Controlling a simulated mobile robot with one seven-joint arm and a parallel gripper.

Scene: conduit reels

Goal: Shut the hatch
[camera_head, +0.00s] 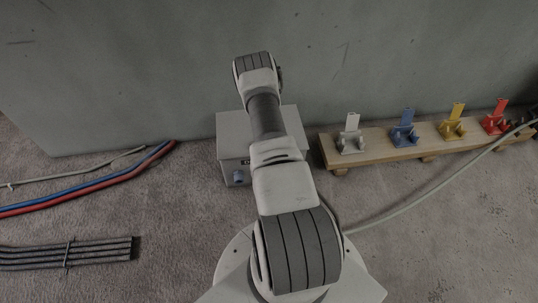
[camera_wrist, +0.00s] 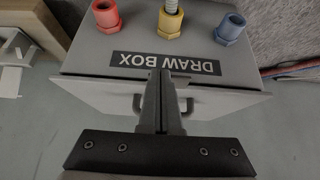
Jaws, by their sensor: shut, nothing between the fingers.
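The grey draw box (camera_wrist: 85,62) shows upside down in the wrist view, with a black "DRAW BOX" label on its face. A pale grey hatch panel (camera_wrist: 95,97) runs along the box's edge below the label and looks tilted; how far open it stands I cannot tell. Ends of a dark handle (camera_wrist: 137,104) show on either side of my fingers. My gripper (camera_wrist: 160,75) is shut and empty, its tips over the label and the handle's middle hidden behind it. In the head view, my arm covers part of the box (camera_head: 232,135) and hides my gripper.
Red (camera_wrist: 106,14), yellow (camera_wrist: 170,22) and blue (camera_wrist: 231,28) fittings stick out of the box. A wooden rail (camera_head: 375,157) with coloured clips stands to its right. Red and blue conduits (camera_head: 100,183) and a dark rod bundle (camera_head: 65,254) lie left. A grey wall (camera_head: 400,50) stands behind.

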